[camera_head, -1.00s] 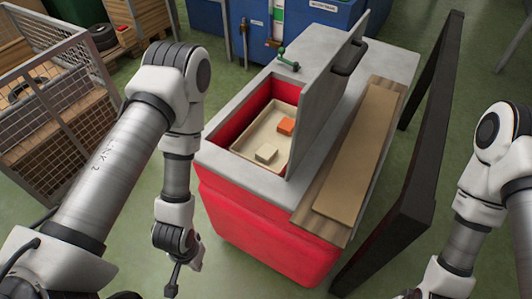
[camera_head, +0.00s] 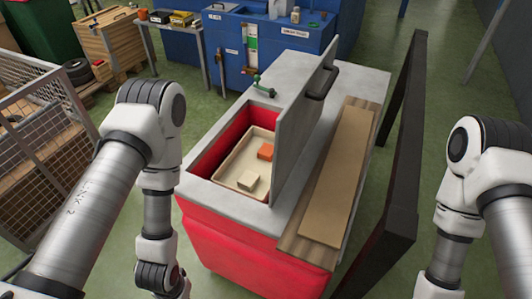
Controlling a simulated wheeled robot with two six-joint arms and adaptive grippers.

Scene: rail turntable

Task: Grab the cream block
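The cream block (camera_head: 248,181) lies in a cream tray (camera_head: 229,174) inside the open red-lined well of the grey-topped red cabinet (camera_head: 240,252). An orange block (camera_head: 265,152) lies behind it in the same tray. The grey lid (camera_head: 303,125) stands upright along the right side of the opening. My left arm hangs in front of and left of the cabinet, apart from the block; its gripper fingers are below the picture edge. My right arm is right of the dark panel, and its gripper is also out of the picture.
A board (camera_head: 335,180) lies on the cabinet top right of the lid. A tall dark panel (camera_head: 398,150) stands close to the cabinet's right side. A green handle (camera_head: 264,86) sits at the back of the top. A wire cage (camera_head: 40,140) stands at left.

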